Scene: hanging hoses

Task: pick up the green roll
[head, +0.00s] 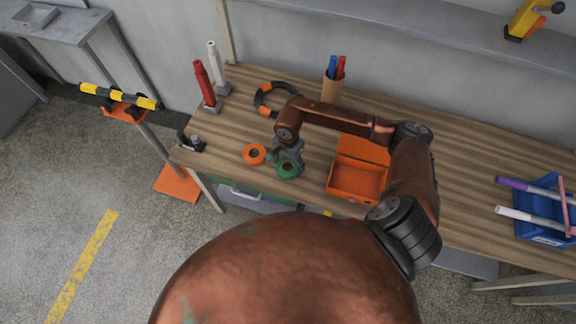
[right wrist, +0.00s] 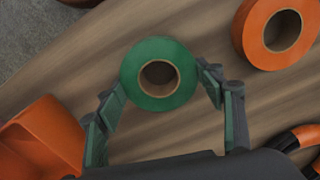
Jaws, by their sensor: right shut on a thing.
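The green roll (head: 287,168) is a ring of tape with a brown core, near the front edge of the wooden table in the head view. My right gripper (head: 285,158) reaches down to it from above and is shut on it. In the right wrist view the green roll (right wrist: 158,74) lies between the fingertips of my right gripper (right wrist: 161,86), one finger at each side. I cannot tell whether the roll is clear of the table. My left gripper is not in view.
An orange roll (head: 254,154) lies just left of the green one. An open orange box (head: 357,178) stands close on the right. Behind are a black and orange ring (head: 262,101) and a pen cup (head: 331,90). A blue bin (head: 543,229) stands far right.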

